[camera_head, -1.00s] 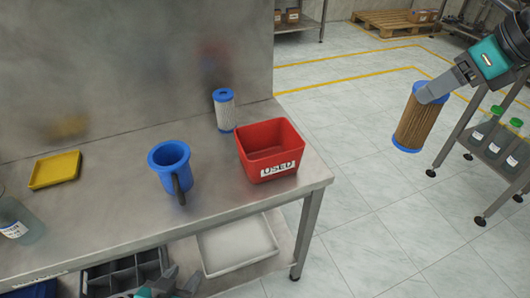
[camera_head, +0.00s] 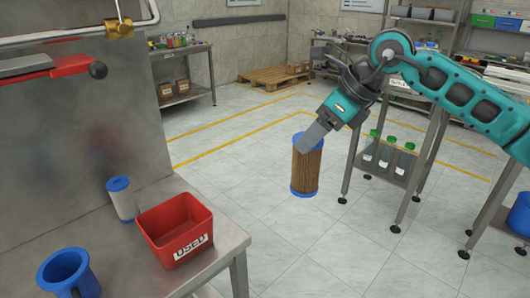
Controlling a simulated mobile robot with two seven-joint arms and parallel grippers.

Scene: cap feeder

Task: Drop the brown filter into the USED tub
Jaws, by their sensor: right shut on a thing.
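The brown filter (camera_head: 306,172), pleated with blue end caps, hangs upright in my right gripper (camera_head: 312,138). The gripper is shut on its upper end. It is over the floor in the picture, to the right of the bench and apart from it. The red USED tub (camera_head: 179,250) stands on the bench near its right end, with its white label facing front. The part of its inside that shows looks empty. My left gripper is out of view.
A white filter with blue caps (camera_head: 122,202) stands on the metal bench (camera_head: 224,250) left of the tub. A blue handled housing (camera_head: 66,278) stands at the lower left. A rack with green-capped bottles (camera_head: 386,158) is behind my right arm. The floor between is clear.

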